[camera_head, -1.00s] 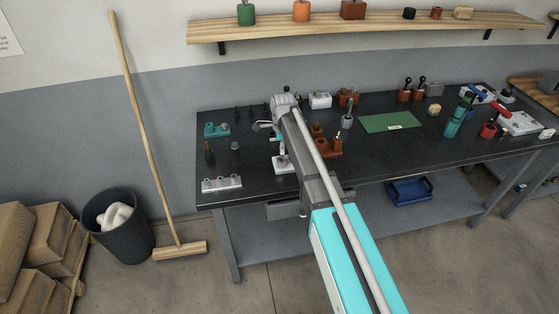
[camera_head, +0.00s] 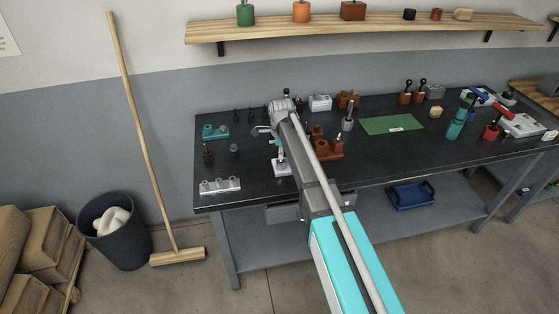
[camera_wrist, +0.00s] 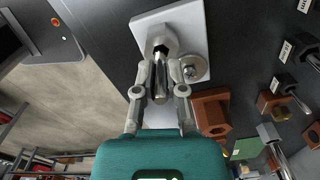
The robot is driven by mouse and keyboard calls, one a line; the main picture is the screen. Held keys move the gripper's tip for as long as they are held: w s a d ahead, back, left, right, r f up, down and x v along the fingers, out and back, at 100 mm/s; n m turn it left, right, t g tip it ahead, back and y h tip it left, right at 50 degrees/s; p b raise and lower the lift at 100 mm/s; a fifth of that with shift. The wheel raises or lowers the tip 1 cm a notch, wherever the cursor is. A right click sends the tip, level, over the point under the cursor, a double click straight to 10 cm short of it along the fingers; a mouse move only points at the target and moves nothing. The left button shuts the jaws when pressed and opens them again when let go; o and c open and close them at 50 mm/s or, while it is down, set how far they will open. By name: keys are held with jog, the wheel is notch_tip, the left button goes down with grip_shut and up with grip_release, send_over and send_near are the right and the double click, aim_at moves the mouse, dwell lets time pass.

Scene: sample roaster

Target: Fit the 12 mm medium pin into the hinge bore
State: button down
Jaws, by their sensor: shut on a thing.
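My gripper (camera_wrist: 163,72) is shut on a silver pin (camera_wrist: 159,86), which shows between its two fingers in the wrist view. The pin's far end is at a grey six-sided block (camera_wrist: 158,36) on a white plate (camera_wrist: 140,32). I cannot tell whether the pin is inside a bore or only over it. A round grey part (camera_wrist: 196,69) with a small centre stud sits beside the block. In the head view the white plate (camera_head: 279,168) is near the bench's front left, below my gripper, and my arm partly hides the area.
A brown-orange holder (camera_wrist: 211,110) stands close to the right of the plate; it also shows in the head view (camera_head: 329,150). A grey block with several holes (camera_head: 220,185) lies at the bench's front left. A green mat (camera_head: 392,125) lies farther right. Bare bench (camera_head: 240,165) shows left of the plate.

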jog(key=shift+f+b, duration=0.55)
jog(key=shift+f, duration=0.35)
jog(key=shift+f, duration=0.15)
jog(key=c, duration=0.7)
grip_release()
jog(key=shift+r, duration=0.25)
notch_tip(320, 180, up, 12)
jog(key=p, duration=1.2)
